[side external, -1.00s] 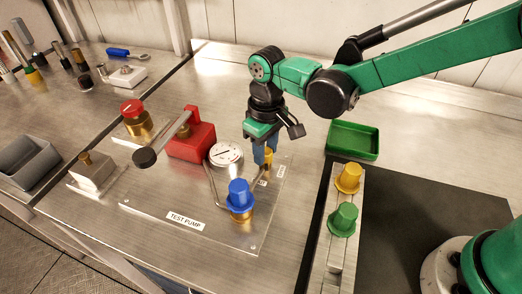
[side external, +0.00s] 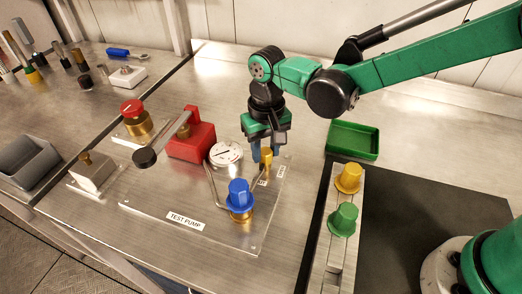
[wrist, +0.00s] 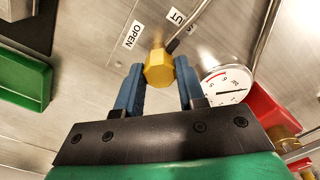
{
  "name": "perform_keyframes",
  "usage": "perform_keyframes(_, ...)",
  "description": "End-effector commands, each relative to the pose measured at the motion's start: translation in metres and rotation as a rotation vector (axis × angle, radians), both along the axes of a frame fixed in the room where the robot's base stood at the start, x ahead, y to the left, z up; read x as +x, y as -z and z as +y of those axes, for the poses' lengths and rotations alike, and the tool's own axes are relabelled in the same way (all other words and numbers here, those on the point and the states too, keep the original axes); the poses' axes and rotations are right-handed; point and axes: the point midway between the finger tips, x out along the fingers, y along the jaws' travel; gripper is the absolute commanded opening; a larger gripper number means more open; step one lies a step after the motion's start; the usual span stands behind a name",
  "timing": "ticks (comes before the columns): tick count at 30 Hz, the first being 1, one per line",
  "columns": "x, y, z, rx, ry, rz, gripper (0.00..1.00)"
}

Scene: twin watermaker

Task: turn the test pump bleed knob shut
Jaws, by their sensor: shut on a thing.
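The bleed knob (wrist: 158,70) is a brass-yellow hexagonal knob on the test pump plate (side external: 222,228). It also shows in the side external view (side external: 267,157), partly behind a finger. My gripper (wrist: 159,76) is shut on the knob, one blue finger on each side; in the side view my gripper (side external: 262,154) points down over it. An OPEN label (wrist: 132,34) and a partly hidden label ending in "UT" (wrist: 177,18) lie beside the knob. A thin grey tube runs from near the knob past the "UT" label.
A round gauge (side external: 226,153), a red pump body (side external: 191,138) with a black-ended lever, and a blue cap (side external: 240,193) stand close by on the plate. A green tray (side external: 353,140) and a rack with yellow and green caps (side external: 343,219) are to the right.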

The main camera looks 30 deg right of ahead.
Motion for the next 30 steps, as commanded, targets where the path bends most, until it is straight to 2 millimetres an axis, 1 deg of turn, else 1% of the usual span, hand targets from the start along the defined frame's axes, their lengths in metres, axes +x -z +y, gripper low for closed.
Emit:
perform_keyframes(7,0.000,0.000,0.000,0.000,0.002,-0.001,0.00)
perform_keyframes(8,0.000,0.000,0.000,0.000,0.001,-0.001,0.40)
perform_keyframes(9,0.000,0.000,0.000,0.000,0.001,-0.001,0.51)
perform_keyframes(10,0.000,0.000,0.000,0.000,0.001,-0.001,0.60)
perform_keyframes(11,0.000,0.000,0.000,0.000,0.001,-0.001,0.66)
perform_keyframes(19,0.000,0.000,0.000,0.000,0.000,0.000,0.66)
perform_keyframes(21,0.000,-0.003,0.000,0.000,0.000,0.000,0.66)
perform_keyframes(23,0.000,-0.009,0.000,0.000,0.000,0.000,0.66)
perform_keyframes(27,0.000,-0.031,0.000,0.000,0.000,0.000,0.66)
perform_keyframes(30,0.000,-0.044,0.000,0.000,0.000,0.000,0.66)
